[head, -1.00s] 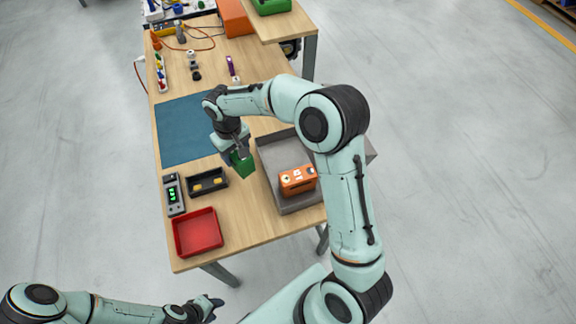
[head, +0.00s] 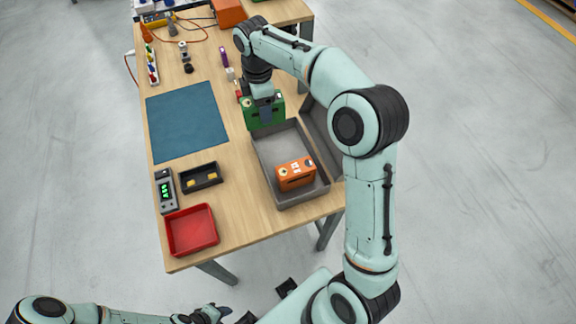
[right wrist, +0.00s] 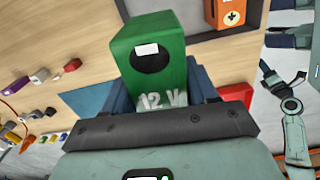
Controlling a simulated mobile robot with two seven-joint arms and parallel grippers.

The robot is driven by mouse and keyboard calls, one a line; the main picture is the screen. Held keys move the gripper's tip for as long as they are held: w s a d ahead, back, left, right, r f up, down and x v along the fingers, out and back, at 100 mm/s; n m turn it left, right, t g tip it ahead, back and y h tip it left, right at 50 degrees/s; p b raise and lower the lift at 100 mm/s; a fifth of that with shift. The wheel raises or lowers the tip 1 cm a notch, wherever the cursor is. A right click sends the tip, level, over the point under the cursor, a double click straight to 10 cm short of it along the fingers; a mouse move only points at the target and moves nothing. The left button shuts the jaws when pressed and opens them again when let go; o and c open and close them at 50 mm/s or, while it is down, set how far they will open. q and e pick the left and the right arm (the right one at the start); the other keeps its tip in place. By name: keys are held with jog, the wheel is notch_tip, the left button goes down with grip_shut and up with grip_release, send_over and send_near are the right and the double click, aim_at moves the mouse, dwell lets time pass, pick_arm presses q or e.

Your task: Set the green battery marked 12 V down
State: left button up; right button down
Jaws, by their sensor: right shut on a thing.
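The green battery (head: 250,114) is in my right gripper (head: 264,108), above the table near the far end of the grey tray. In the right wrist view the green battery (right wrist: 152,50) shows a white "12 V" marking, a dark round spot and a small white label. The right gripper is shut on it; the blue-grey fingers lie on both sides. I cannot tell how far it is above the table. My left gripper (head: 208,312) is at the bottom left, off the table; its fingers are too small to read.
The grey tray (head: 262,163) holds an orange battery (head: 295,174); its far part is empty. A blue mat (head: 187,121), a black holder (head: 200,178), a meter (head: 165,190) and a red tray (head: 192,230) lie to the left. Small items stand at the far end.

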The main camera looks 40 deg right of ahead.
aim_at(280, 114)
jog(key=d+r+n, duration=0.1)
jog(key=s+d+r+n, duration=0.1)
jog(key=n, duration=0.1)
jog(key=s+d+r+n+b, duration=0.1)
jog(key=r+n, duration=0.1)
jog(key=shift+d, duration=0.4)
pick_arm(q)
jog(key=s+f+b, duration=0.3)
jog(key=f, duration=0.2)
jog(key=shift+f+b, duration=0.35)
jog(key=shift+f, duration=0.05)
pick_arm(e)
jog(key=shift+f, duration=9.9)
jog(key=shift+f, duration=0.1)
jog(key=shift+c, duration=1.6)
grip_release()
jog(key=shift+s+f, duration=0.1)
jog(key=shift+f, duration=0.05)
pick_arm(q)
jog(key=shift+s, duration=0.1)
pick_arm(e)
notch_tip(280, 114, up, 12)
jog(key=shift+r+p, duration=0.15)
jog(key=shift+p, duration=0.7)
pick_arm(q)
jog(key=shift+w+r, duration=0.25)
jog(key=shift+r, duration=0.25)
jog(key=shift+w+r, duration=0.2)
jog(key=shift+r, duration=0.25)
